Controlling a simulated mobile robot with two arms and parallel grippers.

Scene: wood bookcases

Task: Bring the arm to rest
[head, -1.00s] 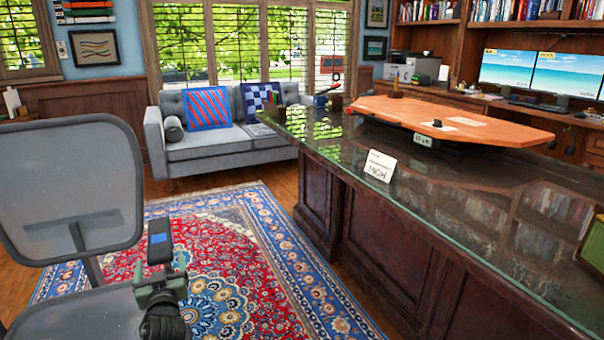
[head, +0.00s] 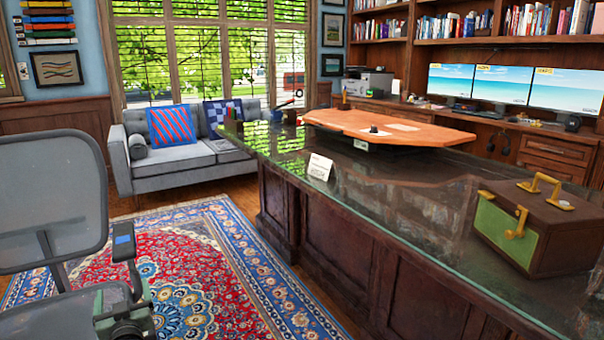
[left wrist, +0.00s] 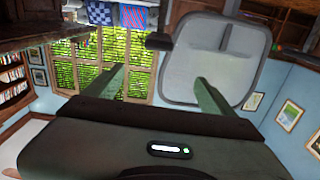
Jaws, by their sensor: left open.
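My left arm comes in at the lower left of the head view, in front of the grey office chair (head: 45,195). My left gripper (left wrist: 163,88) shows in the left wrist view with its two green-grey fingers spread apart and nothing between them. That view appears upside down, with the chair back and the window beyond the fingers. My right arm and gripper are not in view.
A long dark desk (head: 400,225) with a glass top fills the right. On it stand an orange-topped board (head: 385,130), a white card (head: 320,167) and a wooden box (head: 540,225) with gold handles. A patterned rug (head: 215,270) covers open floor before a grey sofa (head: 175,185).

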